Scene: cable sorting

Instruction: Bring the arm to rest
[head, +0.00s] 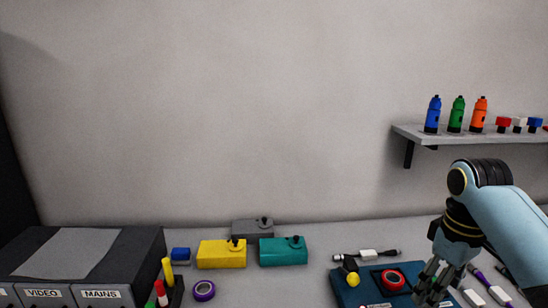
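My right arm comes in from the right edge, and its gripper (431,293) points down and left over the right part of the table. Its fingers look spread apart with a gap between them, and I see nothing held in it. It is in front of the right side of a dark blue tray (346,293), close to a red ring-shaped roll (392,280). Whether the fingertips touch anything is hard to tell. My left gripper is not in view.
A grey box labelled VIDEO and MAINS (75,265) stands left. Yellow (220,254), teal (282,252) and grey (250,231) blocks sit mid-table, with a purple roll (204,290) nearby. Cables (368,254) lie right. A shelf (470,137) holds bottles.

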